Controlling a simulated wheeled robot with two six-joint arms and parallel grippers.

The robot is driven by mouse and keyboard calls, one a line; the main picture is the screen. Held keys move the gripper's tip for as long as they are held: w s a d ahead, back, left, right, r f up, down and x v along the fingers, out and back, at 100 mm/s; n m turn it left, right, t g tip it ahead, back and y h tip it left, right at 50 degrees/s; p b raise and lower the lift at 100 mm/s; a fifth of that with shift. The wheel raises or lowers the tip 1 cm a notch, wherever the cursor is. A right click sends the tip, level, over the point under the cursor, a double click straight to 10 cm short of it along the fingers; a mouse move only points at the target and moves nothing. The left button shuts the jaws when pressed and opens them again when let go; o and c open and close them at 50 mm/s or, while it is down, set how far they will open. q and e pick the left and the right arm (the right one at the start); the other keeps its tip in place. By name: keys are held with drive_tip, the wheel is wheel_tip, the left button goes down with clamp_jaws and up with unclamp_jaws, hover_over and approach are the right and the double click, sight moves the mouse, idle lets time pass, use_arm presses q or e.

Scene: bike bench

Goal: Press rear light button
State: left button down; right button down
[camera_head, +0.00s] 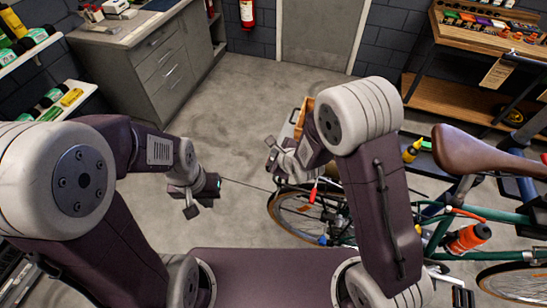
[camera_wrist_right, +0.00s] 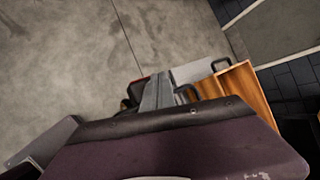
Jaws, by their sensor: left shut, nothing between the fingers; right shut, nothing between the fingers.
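A bicycle with a teal frame stands at the right in the head view, with a brown saddle (camera_head: 465,150) and a wheel (camera_head: 515,284) at the lower right. Another wheel (camera_head: 290,232) shows partly behind my right arm. I cannot make out the rear light or its button. My right gripper (camera_head: 272,155) is shut and empty, above and left of that partly hidden wheel. In the right wrist view its fingers (camera_wrist_right: 158,90) show over the far end of the wrist. My left gripper (camera_head: 197,208) is shut and empty over open floor, left of the bicycle.
An orange bottle (camera_head: 468,238) is on the bicycle frame. A wooden box (camera_wrist_right: 245,92) with dark handles lies beyond my right gripper. A grey cabinet (camera_head: 165,62) stands at the back left and a wooden workbench (camera_head: 455,102) at the back right. The middle floor is clear.

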idle(0.7)
drive_tip(key=shift+r+p, duration=0.35)
drive_tip(key=shift+r, duration=0.05)
wheel_tip(320, 180, up, 6)
drive_tip(key=p, duration=0.4)
idle(0.4)
